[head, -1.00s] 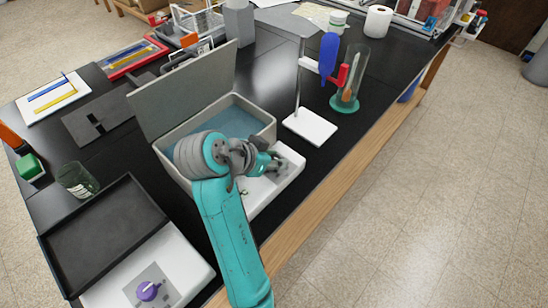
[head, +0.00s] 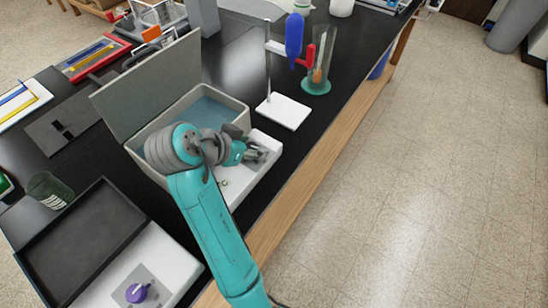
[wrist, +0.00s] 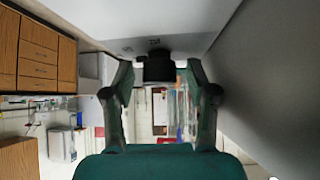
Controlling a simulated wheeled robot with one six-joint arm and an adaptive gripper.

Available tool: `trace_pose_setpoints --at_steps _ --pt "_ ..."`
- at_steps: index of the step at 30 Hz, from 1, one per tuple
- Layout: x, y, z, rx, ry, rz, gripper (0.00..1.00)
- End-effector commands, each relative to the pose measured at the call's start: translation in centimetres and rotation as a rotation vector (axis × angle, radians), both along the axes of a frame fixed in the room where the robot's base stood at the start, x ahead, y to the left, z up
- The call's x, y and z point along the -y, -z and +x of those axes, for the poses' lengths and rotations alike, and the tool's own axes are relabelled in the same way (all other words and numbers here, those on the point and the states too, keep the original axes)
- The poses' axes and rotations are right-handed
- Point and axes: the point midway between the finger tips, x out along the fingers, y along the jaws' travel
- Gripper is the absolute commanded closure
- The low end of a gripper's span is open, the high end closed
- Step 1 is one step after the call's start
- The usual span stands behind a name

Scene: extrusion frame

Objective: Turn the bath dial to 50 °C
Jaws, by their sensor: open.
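The bath is a grey box with a raised lid (head: 150,85) and blue water (head: 200,112) inside. Its white front panel (head: 232,190) is partly covered by my arm in the head view. My gripper (head: 260,154) is open over this panel. In the wrist view a dark dial (wrist: 158,68) sticks out from the pale panel, between the open fingertips. Small dark marks show on the panel above it, too small to read. I cannot tell whether the fingers touch the dial. In the head view the dial is hidden.
A dark-topped unit (head: 82,240) with a purple knob (head: 137,292) sits at front left, near a glass beaker (head: 50,190). A stand with a white base (head: 283,111) and a tall cylinder (head: 318,70) are behind the bath. The floor right of the bench is clear.

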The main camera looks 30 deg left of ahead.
Motion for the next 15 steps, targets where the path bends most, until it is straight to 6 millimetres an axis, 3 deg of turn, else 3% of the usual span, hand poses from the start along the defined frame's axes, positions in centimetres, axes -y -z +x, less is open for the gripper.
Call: trace_pose_setpoints --at_steps 8,15 --pt "0.04 0.03 -0.01 -0.001 -0.011 0.000 0.43" --pt "0.27 0.08 0.04 0.000 -0.186 0.001 0.43"
